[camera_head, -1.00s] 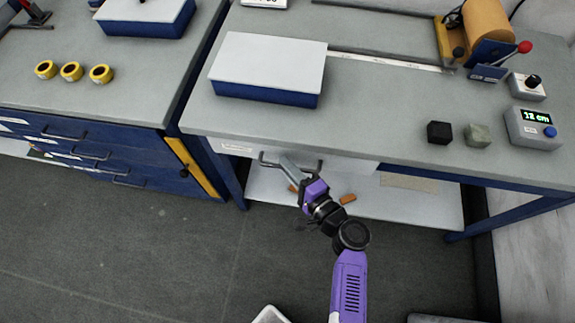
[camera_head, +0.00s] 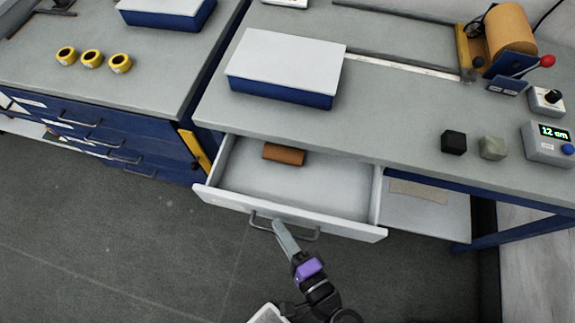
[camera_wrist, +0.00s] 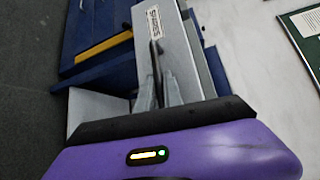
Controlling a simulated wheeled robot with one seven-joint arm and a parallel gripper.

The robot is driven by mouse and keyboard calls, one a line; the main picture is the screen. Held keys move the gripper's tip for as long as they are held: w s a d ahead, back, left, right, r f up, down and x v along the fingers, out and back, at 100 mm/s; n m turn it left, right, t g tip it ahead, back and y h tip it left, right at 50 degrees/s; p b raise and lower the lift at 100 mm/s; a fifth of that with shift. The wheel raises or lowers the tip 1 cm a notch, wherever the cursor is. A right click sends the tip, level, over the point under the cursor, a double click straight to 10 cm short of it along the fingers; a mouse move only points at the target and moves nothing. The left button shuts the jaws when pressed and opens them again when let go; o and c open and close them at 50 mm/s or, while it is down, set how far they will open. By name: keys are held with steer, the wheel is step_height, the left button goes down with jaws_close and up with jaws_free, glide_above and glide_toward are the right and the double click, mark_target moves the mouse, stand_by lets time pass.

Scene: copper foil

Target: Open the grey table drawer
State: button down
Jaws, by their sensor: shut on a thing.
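The grey table drawer (camera_head: 292,222) stands pulled well out from under the grey table (camera_head: 395,140). A copper-brown roll (camera_head: 284,154) lies inside it at the back left. The drawer's dark bar handle (camera_head: 262,226) runs across its front. My gripper (camera_head: 280,228) is at the handle, with its grey fingers shut on it. In the wrist view, the fingers (camera_wrist: 159,88) close around the dark handle (camera_wrist: 155,52) in front of the drawer's labelled front (camera_wrist: 172,35). The fingertips' exact contact is partly hidden.
A blue box with a white lid (camera_head: 285,65) sits on the table above the drawer. Blue drawers (camera_head: 100,140) are at left. The floor before the drawer is clear.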

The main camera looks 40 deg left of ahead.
steer(key=s+d, duration=0.3)
steer(key=s, duration=0.2)
steer(key=shift+d, duration=0.15)
steer(key=shift+s, duration=0.1)
steer(key=c, duration=1.8)
jaws_free()
steer(key=shift+o, duration=0.2)
steer(key=b+v, duration=0.1)
steer(key=v, duration=0.6)
steer(key=shift+d+b, duration=0.35)
steer(key=shift+s, duration=0.1)
